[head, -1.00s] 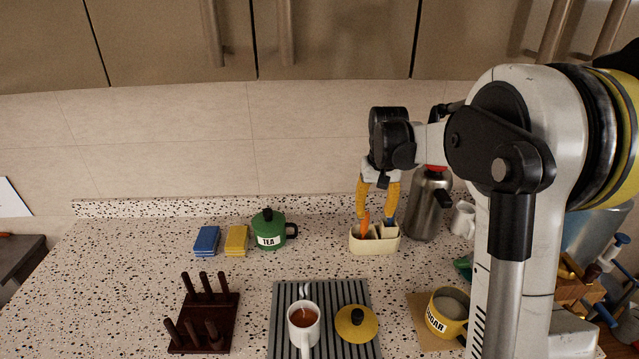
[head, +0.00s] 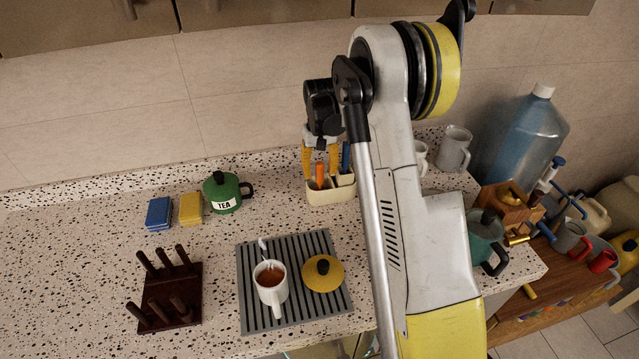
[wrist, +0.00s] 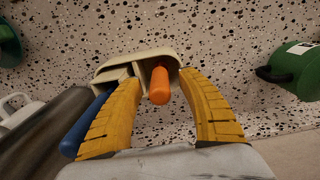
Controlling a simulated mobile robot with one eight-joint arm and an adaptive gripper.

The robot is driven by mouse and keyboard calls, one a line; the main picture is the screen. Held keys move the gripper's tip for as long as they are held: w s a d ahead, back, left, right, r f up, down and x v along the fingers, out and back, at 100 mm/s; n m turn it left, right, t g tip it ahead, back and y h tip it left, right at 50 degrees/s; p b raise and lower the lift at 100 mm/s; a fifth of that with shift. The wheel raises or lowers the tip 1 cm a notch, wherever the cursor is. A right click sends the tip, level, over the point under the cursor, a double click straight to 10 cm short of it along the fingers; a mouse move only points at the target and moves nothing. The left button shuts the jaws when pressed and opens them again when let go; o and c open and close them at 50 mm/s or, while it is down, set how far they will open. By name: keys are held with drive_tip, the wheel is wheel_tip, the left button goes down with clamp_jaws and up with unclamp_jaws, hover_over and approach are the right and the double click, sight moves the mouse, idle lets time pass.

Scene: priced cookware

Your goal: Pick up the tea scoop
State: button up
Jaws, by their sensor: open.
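An orange handle (head: 320,175) stands up out of a cream divided caddy (head: 328,196) at the back of the counter. It may belong to the tea scoop; its lower end is hidden inside the caddy. My gripper (head: 320,170) points down over the caddy, open, with one yellow finger on each side of the orange handle. In the wrist view the orange handle (wrist: 160,86) lies between my open fingers (wrist: 161,78), with no clear contact. A blue-handled item (wrist: 85,125) is beside the left finger in that view.
A green TEA pot (head: 223,195) and two sponges stand left of the caddy. In front are a grey striped mat (head: 318,245) with a tea mug (head: 270,284) and yellow lid (head: 322,273), and a dark peg rack (head: 170,295). A pale mug (head: 454,148) stands right.

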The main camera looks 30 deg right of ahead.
wheel_tip(320, 180, down, 2)
drive_tip(key=shift+r, duration=0.1)
drive_tip(key=c, duration=1)
wheel_tip(320, 180, up, 10)
drive_tip(key=shift+p, duration=0.9)
